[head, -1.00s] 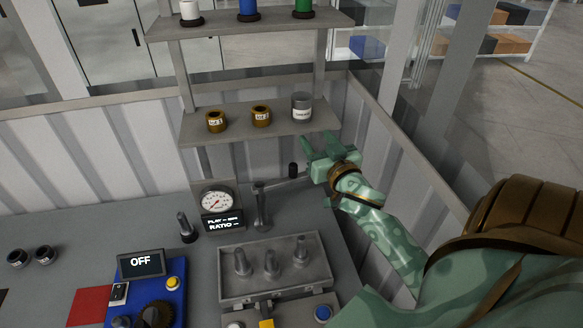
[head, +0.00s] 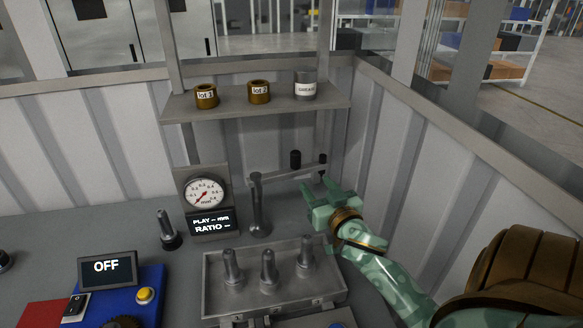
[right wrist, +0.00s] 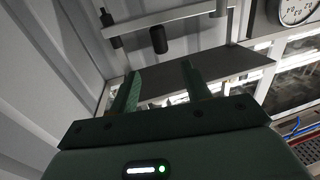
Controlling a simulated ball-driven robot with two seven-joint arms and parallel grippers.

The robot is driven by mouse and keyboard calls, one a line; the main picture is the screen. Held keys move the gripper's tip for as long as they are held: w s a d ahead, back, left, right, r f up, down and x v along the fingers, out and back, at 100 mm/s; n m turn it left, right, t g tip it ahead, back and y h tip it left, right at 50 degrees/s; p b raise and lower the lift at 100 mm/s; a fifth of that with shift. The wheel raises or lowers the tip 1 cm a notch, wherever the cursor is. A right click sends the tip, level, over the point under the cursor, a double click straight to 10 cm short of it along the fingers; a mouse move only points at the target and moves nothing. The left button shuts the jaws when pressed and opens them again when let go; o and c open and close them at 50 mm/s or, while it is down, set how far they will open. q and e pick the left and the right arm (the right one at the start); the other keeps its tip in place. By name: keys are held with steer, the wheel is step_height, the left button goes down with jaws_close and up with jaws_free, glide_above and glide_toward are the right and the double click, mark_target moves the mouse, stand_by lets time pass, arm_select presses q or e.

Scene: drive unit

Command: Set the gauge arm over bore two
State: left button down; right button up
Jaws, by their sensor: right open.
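The gauge arm (head: 285,170) is a grey bar on an upright post (head: 258,210), reaching right and slightly back. It carries a black cylinder (head: 295,159) and a black piece (head: 323,170) at its outer end. A grey block (head: 212,283) with several upright pins, the middle one (head: 268,268) among them, stands in front; the bar does not extend over them. My right gripper (head: 319,186) is open and empty, just below the bar's outer end. In the right wrist view the bar (right wrist: 180,16) passes beyond my open fingers (right wrist: 160,85). My left gripper is out of view.
The dial gauge (head: 204,193) and its PLAY/RATIO display (head: 212,222) stand left of the post. A shelf (head: 230,104) behind holds two brass rings and a grey can (head: 305,85). A blue unit reading OFF (head: 107,268) is at front left. A corrugated wall closes the right side.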

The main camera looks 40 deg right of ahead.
mark_target(289, 169)
steer(key=b+x, duration=0.1)
steer(key=x, duration=1.5)
steer(key=shift+b, duration=0.3)
steer(key=shift+r, duration=0.15)
steer(key=shift+c, duration=0.3)
jaws_close()
